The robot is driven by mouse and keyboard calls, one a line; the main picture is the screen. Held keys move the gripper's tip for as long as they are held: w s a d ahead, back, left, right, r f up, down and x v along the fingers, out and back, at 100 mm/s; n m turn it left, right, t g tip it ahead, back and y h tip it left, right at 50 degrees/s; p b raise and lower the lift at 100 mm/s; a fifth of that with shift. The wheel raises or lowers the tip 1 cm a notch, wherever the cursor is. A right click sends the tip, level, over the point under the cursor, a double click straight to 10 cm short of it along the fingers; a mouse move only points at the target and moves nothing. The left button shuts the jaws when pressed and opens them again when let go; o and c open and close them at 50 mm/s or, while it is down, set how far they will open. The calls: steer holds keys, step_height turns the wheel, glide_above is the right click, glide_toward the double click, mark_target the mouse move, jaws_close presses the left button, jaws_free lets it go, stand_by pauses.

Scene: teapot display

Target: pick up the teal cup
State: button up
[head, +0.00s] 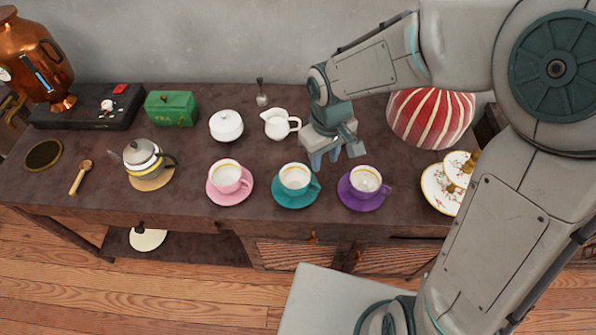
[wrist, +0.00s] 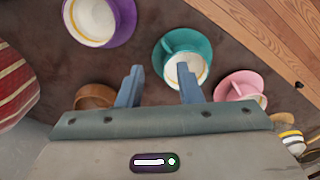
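The teal cup (head: 295,178) stands upright on its teal saucer (head: 283,202) near the front edge of the sideboard, between the pink and purple cups. Its handle points right in the head view. My gripper (head: 322,160) is behind and right of the cup, fingers pointing down, apart from it as far as I can tell. In the wrist view my gripper (wrist: 159,82) has its two fingers spread with nothing between them. The teal cup (wrist: 187,62) shows beyond the right finger, which covers a small part of it.
The pink cup (head: 227,177) is left and the purple cup (head: 366,180) right, each on a saucer. A white creamer (head: 277,124) and a lidded white bowl (head: 226,126) stand behind. A red striped vase (head: 425,118) and tiered plates (head: 436,190) are farther right.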

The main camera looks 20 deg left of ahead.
mark_target(319, 189)
steer(key=f, duration=0.4)
steer(key=f+b, duration=0.1)
steer(key=f, duration=0.9)
steer(key=shift+a, duration=0.25)
jaws_close()
